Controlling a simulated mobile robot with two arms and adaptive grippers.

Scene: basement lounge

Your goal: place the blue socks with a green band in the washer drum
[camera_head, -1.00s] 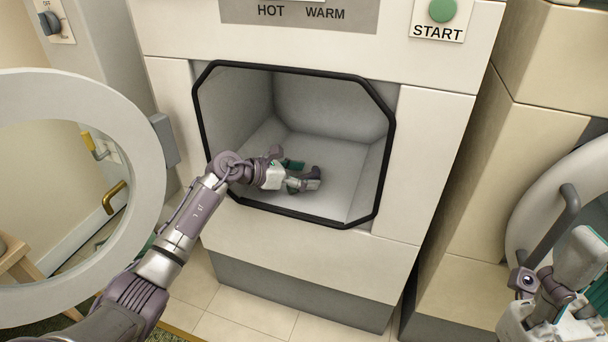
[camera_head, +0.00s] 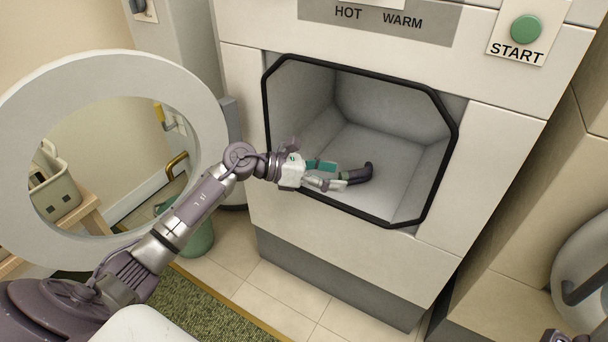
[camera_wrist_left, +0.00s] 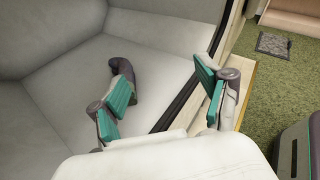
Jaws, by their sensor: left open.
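The washer drum (camera_head: 385,150) is an open grey cavity inside a black octagonal frame. A dark, curved, sock-like bundle (camera_head: 360,174) lies on its floor, just past my left fingertips; it also shows in the left wrist view (camera_wrist_left: 124,66). It looks dark purplish, and I cannot make out a green band apart from the teal finger pads. My left gripper (camera_head: 332,175) is open at the drum's lower left, its fingers spread in the left wrist view (camera_wrist_left: 165,85). The bundle lies beyond the left finger, not between the pads. Only a sliver of my right gripper (camera_head: 562,336) shows.
The round washer door (camera_head: 45,100) stands open at the left, near my left arm. A green START button (camera_head: 525,29) is above right. A grey basket (camera_head: 53,188) is on a wooden stand, with a green bin (camera_head: 198,238) on the floor. The drum's right side is clear.

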